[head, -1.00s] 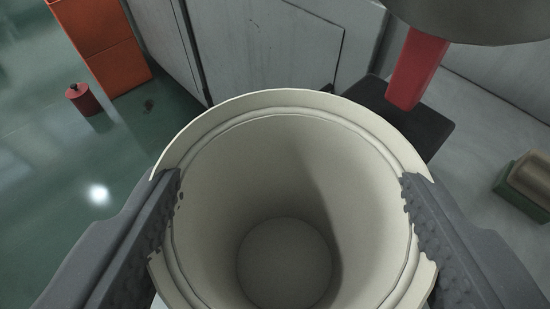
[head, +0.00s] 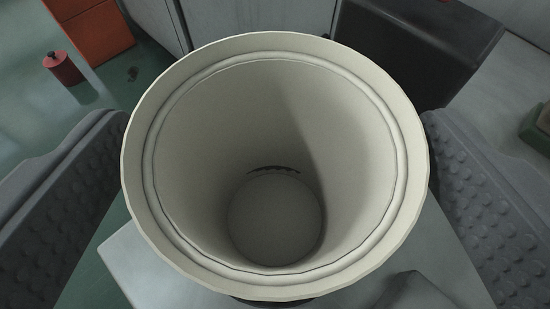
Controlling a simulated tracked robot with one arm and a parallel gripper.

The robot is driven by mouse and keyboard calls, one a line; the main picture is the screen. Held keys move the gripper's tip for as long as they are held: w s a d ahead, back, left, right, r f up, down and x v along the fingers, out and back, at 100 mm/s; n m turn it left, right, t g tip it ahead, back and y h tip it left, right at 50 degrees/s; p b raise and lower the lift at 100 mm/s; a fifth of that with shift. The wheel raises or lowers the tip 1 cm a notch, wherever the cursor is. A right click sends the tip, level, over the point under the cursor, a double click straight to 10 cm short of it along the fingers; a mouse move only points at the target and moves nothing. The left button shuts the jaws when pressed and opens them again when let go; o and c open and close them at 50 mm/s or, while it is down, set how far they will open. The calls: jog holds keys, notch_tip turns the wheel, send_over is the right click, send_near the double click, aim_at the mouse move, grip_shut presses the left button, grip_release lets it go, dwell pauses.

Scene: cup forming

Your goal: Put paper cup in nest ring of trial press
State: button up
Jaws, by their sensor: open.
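The cream paper cup (head: 405,150) stands upright in the middle of the head view, and I look down into its empty inside. Its whole rolled rim shows, and a thin dark arc marks the edge of its floor. My gripper (head: 275,135) is open, with one grey studded finger on each side of the cup and a gap showing at the rim. Under the cup's near side, a dark curved edge (head: 275,301) peeks out; it may be the nest ring. The cup hides the rest, so I cannot tell how deep the cup sits in it.
A pale grey surface (head: 140,265) lies under the cup. A dark block (head: 415,45) stands close behind it at the right. A green object (head: 537,128) is at the right edge. An orange cabinet (head: 95,30) and a red canister (head: 63,68) stand on the green floor at left.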

jog(key=d+p+v, duration=0.1)
jog(key=p+v, duration=0.1)
jog(key=v, duration=1)
jog(key=shift+a+p, duration=0.3)
jog(key=shift+a, duration=0.15)
jog(key=w+a+r+t+h, duration=0.15)
jog(key=w+r, duration=0.25)
jog(key=r, duration=0.4)
jog(key=w+a+r+g+h, duration=0.15)
jog(key=w+r, duration=0.25)
jog(key=r, duration=0.5)
jog(key=w+a+r+t+h, duration=0.1)
jog(key=a+r, duration=0.3)
jog(key=r, duration=0.3)
jog(key=a+r+t+h, duration=0.1)
jog(key=a+r, duration=0.2)
jog(key=r, duration=0.3)
jog(key=s+a+r+y, duration=0.2)
jog(key=a+r, duration=0.3)
jog(key=a, duration=0.4)
jog(key=s+a+r+y, duration=0.2)
jog(key=s+a+r, duration=0.3)
jog(key=a, duration=0.4)
jog(key=s+a+r+y, duration=0.2)
jog(key=s+a+r, duration=0.2)
jog(key=a, duration=0.5)
notch_tip(320, 180, up, 2)
jog(key=shift+a+r+n, duration=0.15)
jog(key=shift+r+n, duration=0.1)
jog(key=shift+n, duration=0.15)
